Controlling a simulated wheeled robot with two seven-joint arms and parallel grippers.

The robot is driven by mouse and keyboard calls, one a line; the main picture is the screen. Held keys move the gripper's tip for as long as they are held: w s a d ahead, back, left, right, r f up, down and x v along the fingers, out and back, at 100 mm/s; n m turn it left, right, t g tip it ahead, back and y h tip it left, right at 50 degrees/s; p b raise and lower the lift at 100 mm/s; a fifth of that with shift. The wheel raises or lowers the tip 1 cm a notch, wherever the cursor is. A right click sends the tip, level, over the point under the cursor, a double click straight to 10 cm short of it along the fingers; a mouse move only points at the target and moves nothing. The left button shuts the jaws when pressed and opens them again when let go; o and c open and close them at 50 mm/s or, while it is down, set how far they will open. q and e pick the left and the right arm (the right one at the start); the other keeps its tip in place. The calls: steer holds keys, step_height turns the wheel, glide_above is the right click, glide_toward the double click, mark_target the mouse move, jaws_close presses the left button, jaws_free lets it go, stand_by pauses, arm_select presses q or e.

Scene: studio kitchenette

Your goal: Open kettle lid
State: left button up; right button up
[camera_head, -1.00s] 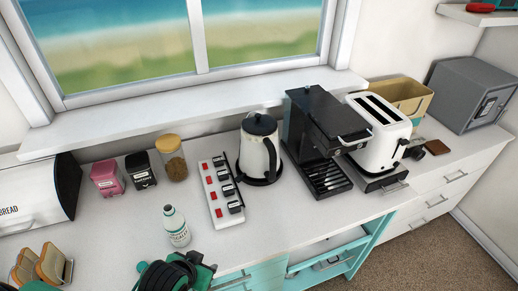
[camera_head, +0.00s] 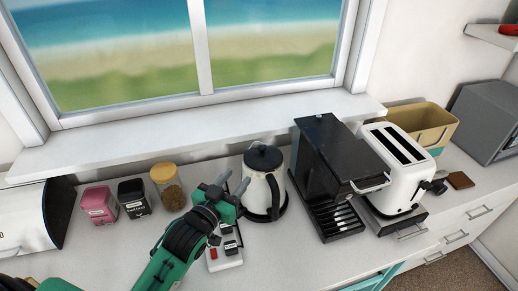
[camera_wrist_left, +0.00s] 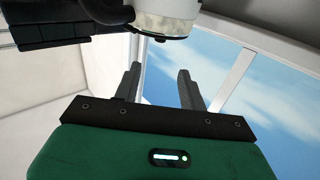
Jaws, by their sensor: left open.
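The kettle (camera_head: 261,190) has a cream body, a black lid (camera_head: 263,157), a black handle and a black base. It stands upright on the counter, and its lid looks closed in the head view. My left gripper (camera_head: 222,184) is open and empty just left of the kettle, with a small gap to it. In the left wrist view, the two fingers (camera_wrist_left: 158,82) are apart with nothing between them. A pale rounded thing with a dark edge shows at the top there, perhaps the kettle. My right gripper is in neither view.
A power strip (camera_head: 226,258) lies under my left gripper, partly hidden. A black coffee machine (camera_head: 340,165) stands close right of the kettle, with a white toaster (camera_head: 397,170) beyond. Pink (camera_head: 99,206) and black (camera_head: 133,197) canisters and a yellow-lidded jar (camera_head: 167,187) stand left. The window sill is behind.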

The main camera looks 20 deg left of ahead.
mark_target(260, 150)
arm_select(q)
steer(key=w+p, duration=0.1)
steer(key=w, duration=0.2)
steer(key=w+d+p, duration=0.1)
steer(key=w, duration=0.3)
steer(key=w+d+p, duration=0.1)
steer(key=w+p, duration=0.1)
steer(key=w, duration=0.2)
steer(key=shift+w+d, duration=0.1)
steer(key=shift+w, duration=0.15)
steer(key=shift+w+d, duration=0.1)
steer(key=shift+w, duration=0.4)
jaws_close()
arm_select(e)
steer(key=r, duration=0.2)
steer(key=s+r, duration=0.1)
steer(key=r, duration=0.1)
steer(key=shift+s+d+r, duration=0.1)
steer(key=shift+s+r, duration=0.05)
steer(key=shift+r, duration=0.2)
